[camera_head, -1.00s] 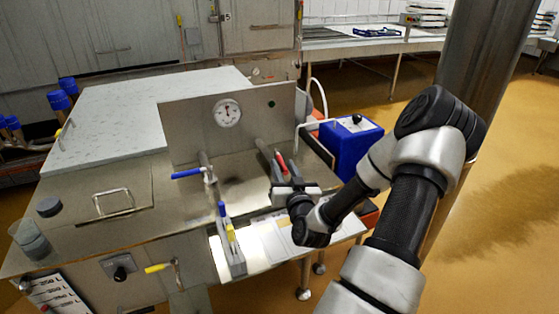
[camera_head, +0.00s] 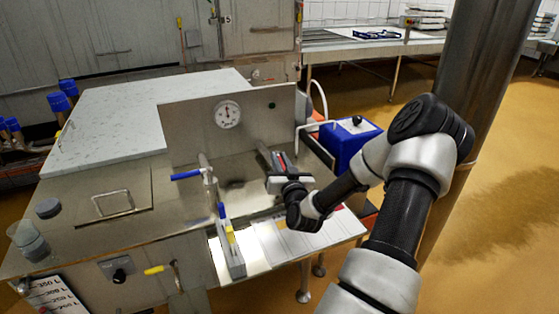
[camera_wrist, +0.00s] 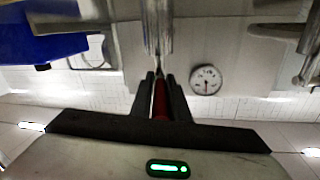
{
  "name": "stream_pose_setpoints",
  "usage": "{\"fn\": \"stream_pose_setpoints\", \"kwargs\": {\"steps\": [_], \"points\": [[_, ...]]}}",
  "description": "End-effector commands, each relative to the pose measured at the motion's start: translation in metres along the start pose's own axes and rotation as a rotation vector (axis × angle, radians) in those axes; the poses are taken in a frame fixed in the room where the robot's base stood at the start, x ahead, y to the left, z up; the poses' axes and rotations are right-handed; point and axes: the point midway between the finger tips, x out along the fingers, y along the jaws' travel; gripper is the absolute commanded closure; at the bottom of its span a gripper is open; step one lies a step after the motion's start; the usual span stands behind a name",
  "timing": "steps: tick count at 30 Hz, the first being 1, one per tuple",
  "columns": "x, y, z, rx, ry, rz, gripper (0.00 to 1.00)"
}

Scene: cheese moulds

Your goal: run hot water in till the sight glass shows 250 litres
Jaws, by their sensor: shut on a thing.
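A red lever handle (camera_wrist: 160,100) sits between my gripper's fingers (camera_wrist: 161,84) in the wrist view, below a metal pipe (camera_wrist: 157,28). In the head view my gripper (camera_head: 276,168) is shut on this red handle (camera_head: 282,159), beside the steel panel with the round dial gauge (camera_head: 228,114). A blue-handled valve (camera_head: 187,174) stands left of it. A scale plate (camera_head: 55,296) with litre markings shows at the lower left, cut by the frame edge. I cannot read a water level on it. Whether water runs from the pipe is not clear.
A yellow-handled valve (camera_head: 158,269) is on the vat front. A clear vessel (camera_head: 29,240) stands at the vat's left corner. A blue box (camera_head: 350,136) is behind my gripper. A white shelf with papers (camera_head: 296,236) lies in front. The floor at right is open.

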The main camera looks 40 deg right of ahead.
Motion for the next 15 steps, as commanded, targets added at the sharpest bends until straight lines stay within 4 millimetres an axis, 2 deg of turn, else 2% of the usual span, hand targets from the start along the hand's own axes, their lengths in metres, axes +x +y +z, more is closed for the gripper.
{"fn": "stream_pose_setpoints", "kwargs": {"steps": [7, 15], "points": [[0.001, -0.005, 0.001, 0.005, 0.007, 0.030, 1.00], [0.003, -0.014, 0.005, 0.002, 0.046, 0.230, 1.00]]}}
